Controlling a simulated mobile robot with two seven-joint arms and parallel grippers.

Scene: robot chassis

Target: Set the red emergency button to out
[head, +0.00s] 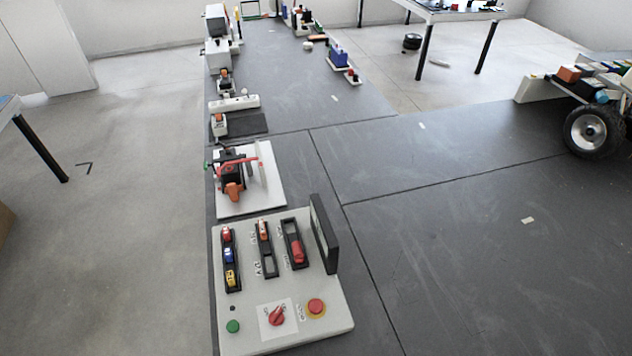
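The red emergency button (316,306) is a round red cap on a yellow ring, near the front right corner of a light grey control panel (245,334). The panel lies on the dark grey table. From this angle I cannot tell whether the button is pressed in or out. A red rotary knob (276,316) on a white plate is left of it, and a green button (233,326) is further left. Neither of my grippers is in view.
Slotted holders with red, blue, yellow and orange parts (229,254) fill the panel's rear. A black upright screen (324,234) stands at its right edge. Behind is a white board (268,196) with a red-black device. The table (470,270) to the right is mostly clear.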

